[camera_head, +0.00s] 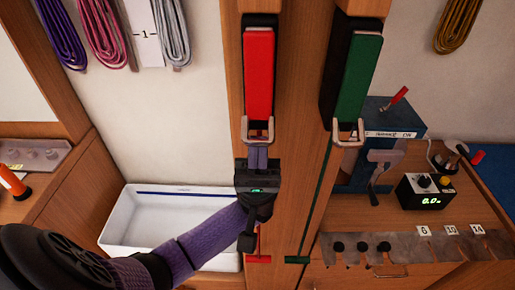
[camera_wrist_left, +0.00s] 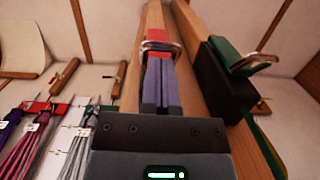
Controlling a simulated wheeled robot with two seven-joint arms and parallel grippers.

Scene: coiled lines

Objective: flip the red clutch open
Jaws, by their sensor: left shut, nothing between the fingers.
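The red clutch (camera_head: 259,75) is a long red lever in a black housing on the wooden post, with a metal loop (camera_head: 257,130) at its lower end. My left gripper (camera_head: 258,150) points up from below. Its purple fingers are shut, with nothing between them, and their tips are at the loop. Whether they touch it or pass inside it, I cannot tell. In the left wrist view the fingers (camera_wrist_left: 160,62) reach up to the loop (camera_wrist_left: 160,47). My right gripper is not in view.
A green clutch (camera_head: 360,75) is mounted right of the red one. A white tray (camera_head: 115,232) stands below left. Coiled lines (camera_head: 104,35) hang on the wall. A blue device (camera_head: 380,118) and a black display box (camera_head: 425,192) are at the right.

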